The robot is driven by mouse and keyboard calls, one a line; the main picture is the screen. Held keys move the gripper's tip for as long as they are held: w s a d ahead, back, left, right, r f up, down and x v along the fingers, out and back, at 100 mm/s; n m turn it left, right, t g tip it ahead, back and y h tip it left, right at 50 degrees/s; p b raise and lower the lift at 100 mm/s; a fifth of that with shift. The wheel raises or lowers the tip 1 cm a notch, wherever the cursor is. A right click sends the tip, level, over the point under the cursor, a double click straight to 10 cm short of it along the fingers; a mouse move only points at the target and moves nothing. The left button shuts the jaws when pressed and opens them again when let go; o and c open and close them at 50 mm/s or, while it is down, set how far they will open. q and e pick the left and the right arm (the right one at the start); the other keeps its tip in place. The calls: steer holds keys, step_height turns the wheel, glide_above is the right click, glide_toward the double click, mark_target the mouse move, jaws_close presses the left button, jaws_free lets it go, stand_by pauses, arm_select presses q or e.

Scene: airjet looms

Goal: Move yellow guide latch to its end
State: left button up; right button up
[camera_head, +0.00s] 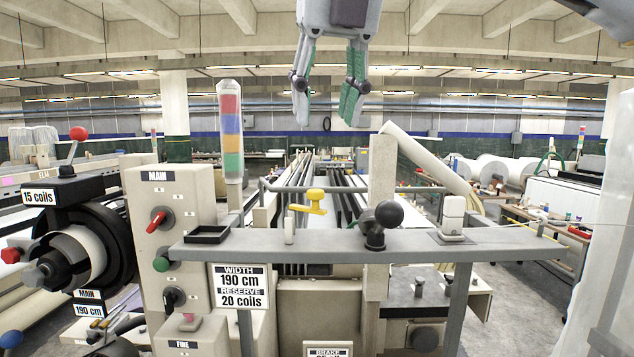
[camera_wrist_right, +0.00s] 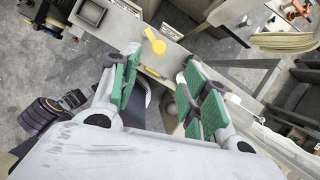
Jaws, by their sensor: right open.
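A yellow piece with a round end, which looks like the latch (camera_wrist_right: 154,40), shows at the top of the right wrist view, beyond the fingers. My right gripper (camera_head: 326,118) hangs fingers down, high above the latch and rail. Its green-padded fingers (camera_wrist_right: 163,60) are spread with nothing between them. The latch is apart from the fingers. My left gripper is not in view.
The grey rail (camera_head: 335,240) carries a black tray (camera_head: 207,234), a black ball knob (camera_head: 388,214) and a white block (camera_head: 453,217). A beige post (camera_head: 381,180) rises right of the latch. A striped signal tower (camera_head: 231,130) stands left. Air around the gripper looks clear.

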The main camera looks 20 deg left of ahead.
mark_target(316, 190)
steer(key=p+x, duration=0.1)
steer(key=x, duration=1.1)
steer(key=shift+f, duration=0.15)
steer(key=shift+s, duration=0.1)
jaws_close()
stand_by(0.3)
steer(key=shift+w+d+n+g+y, duration=0.1)
steer(key=shift+w+n+g+y, duration=0.35)
steer(key=shift+n, duration=0.85)
steer(key=shift+w+n+g+y, duration=0.3)
steer(key=shift+w+n, duration=0.55)
steer(key=shift+n, duration=0.65)
